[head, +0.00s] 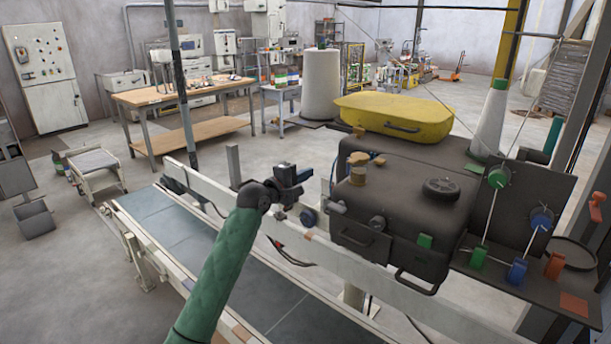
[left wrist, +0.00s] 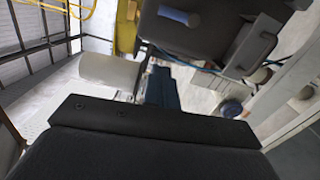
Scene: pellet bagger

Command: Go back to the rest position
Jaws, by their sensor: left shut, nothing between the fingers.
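My left arm, in a green sleeve, reaches up from the bottom of the head view over the conveyor. Its left gripper (head: 301,176) is beside the dark grey machine head (head: 408,208), to its left in the picture, above the pale side rail of the conveyor. I cannot tell whether it touches the machine. In the left wrist view the gripper's blue-grey fingers (left wrist: 162,86) are together and hold nothing. The machine's dark housing (left wrist: 205,35) fills the top middle of that view. My right gripper is in neither view.
The conveyor (head: 180,231) with its pale rail (head: 400,297) runs diagonally below my arm. A yellow case (head: 395,117) lies behind the machine head. A white thread cone (head: 489,122) stands to its right. A workbench (head: 185,94) and a trolley (head: 94,165) stand back left, with open floor between.

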